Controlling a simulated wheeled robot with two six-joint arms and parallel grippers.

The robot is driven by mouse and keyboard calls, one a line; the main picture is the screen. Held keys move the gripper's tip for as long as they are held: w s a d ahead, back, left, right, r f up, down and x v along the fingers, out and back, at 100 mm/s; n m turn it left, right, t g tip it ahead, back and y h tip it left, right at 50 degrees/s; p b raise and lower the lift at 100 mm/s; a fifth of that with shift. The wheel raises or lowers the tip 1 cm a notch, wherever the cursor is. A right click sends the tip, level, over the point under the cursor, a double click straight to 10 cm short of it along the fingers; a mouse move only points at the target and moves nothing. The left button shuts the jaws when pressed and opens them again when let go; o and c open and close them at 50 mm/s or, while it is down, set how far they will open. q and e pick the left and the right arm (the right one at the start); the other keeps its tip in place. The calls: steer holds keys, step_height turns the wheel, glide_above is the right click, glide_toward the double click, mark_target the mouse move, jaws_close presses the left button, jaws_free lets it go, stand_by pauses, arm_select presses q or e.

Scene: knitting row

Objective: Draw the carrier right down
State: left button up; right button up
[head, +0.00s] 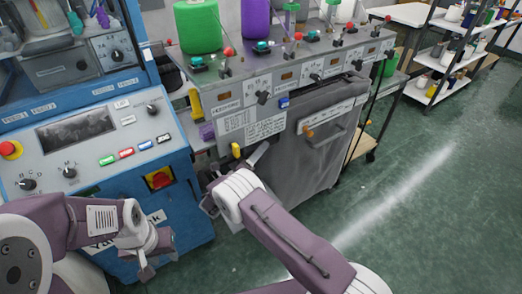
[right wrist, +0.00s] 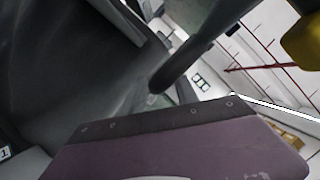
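Nothing in view is clearly marked as the carrier. A yellow handle (head: 236,150) stands at the lower left corner of the grey machine (head: 290,100), under its white labels. My right gripper (head: 212,203) is in front of that corner, just below the yellow handle, mostly hidden by my own wrist. In the right wrist view a dark rod (right wrist: 195,45) crosses above the purple part of my arm, and a yellow piece (right wrist: 303,40) shows at the upper right. I cannot tell whether that gripper touches anything. My left gripper (head: 147,268) is low in front of the blue cabinet, its fingers unclear.
The blue control cabinet (head: 95,150) with buttons and a red stop knob (head: 10,150) stands at the left. Green (head: 197,27) and purple (head: 255,18) yarn cones stand on top of the grey machine. A shelf (head: 450,60) stands back right. The green floor (head: 430,210) at right is clear.

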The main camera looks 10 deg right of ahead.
arm_select(q)
steer(key=shift+f+b, duration=0.35)
steer(key=shift+f, duration=0.05)
arm_select(e)
steer(key=v, duration=0.8)
steer(key=shift+a+f, duration=0.2)
steer(key=shift+f, duration=0.05)
steer(key=shift+s, duration=0.15)
